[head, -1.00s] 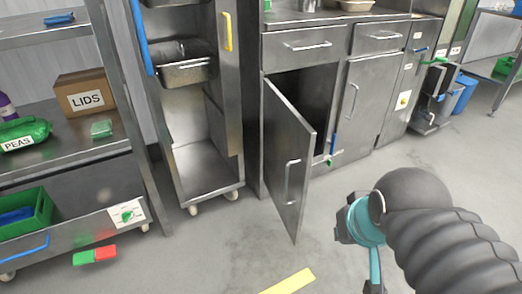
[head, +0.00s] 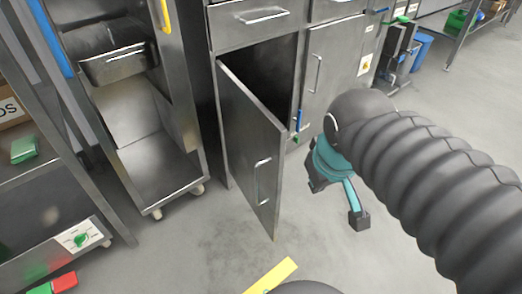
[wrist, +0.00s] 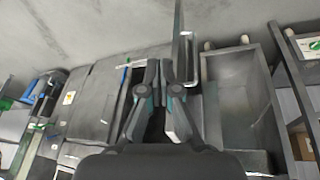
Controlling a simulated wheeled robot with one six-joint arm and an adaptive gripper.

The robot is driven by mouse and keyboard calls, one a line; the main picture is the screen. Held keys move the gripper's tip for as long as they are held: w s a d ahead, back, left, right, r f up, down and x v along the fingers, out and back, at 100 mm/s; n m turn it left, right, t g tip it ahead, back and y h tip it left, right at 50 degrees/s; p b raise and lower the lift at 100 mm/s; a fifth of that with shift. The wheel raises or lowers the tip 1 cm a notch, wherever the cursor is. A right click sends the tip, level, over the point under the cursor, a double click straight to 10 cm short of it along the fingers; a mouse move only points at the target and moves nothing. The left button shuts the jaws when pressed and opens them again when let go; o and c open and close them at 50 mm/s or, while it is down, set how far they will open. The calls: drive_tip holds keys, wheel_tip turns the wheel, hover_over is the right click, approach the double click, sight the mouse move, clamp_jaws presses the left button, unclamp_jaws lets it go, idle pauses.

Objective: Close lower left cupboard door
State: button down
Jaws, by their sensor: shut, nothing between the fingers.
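The lower left cupboard door (head: 250,150) is a grey metal panel, swung out and standing open, with a bar handle (head: 262,180) on its visible face. The dark cupboard opening (head: 270,72) shows behind it. My gripper (head: 357,219) is in front of the cupboards, to the right of the door's free edge in the head view. In the wrist view my gripper (wrist: 161,72) is shut and empty. The door (wrist: 185,40) appears there nearly edge-on, just right of the fingers. Whether they touch it cannot be told.
A tall open metal cabinet (head: 160,175) on castors stands left of the door. A shelf unit (head: 50,250) is at the far left. A closed cupboard door (head: 330,75) is to the right.

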drive_tip(key=w+a+r+n+g+h+p, duration=0.1)
drive_tip(key=w+a+n+h, duration=0.3)
drive_tip(key=a+n, duration=0.65)
drive_tip(key=w+a+r+n+h+p, duration=0.1)
drive_tip(key=w+a+n+h, duration=0.3)
drive_tip(key=a+n, duration=0.6)
drive_tip(key=w+d+f+m+b, duration=0.1)
drive_tip(key=w+d+f, duration=0.3)
drive_tip(key=d, duration=0.5)
drive_tip(key=shift+d+f+b, duration=0.3)
drive_tip(key=shift+f, duration=1.05)
drive_tip(key=shift+m, duration=0.25)
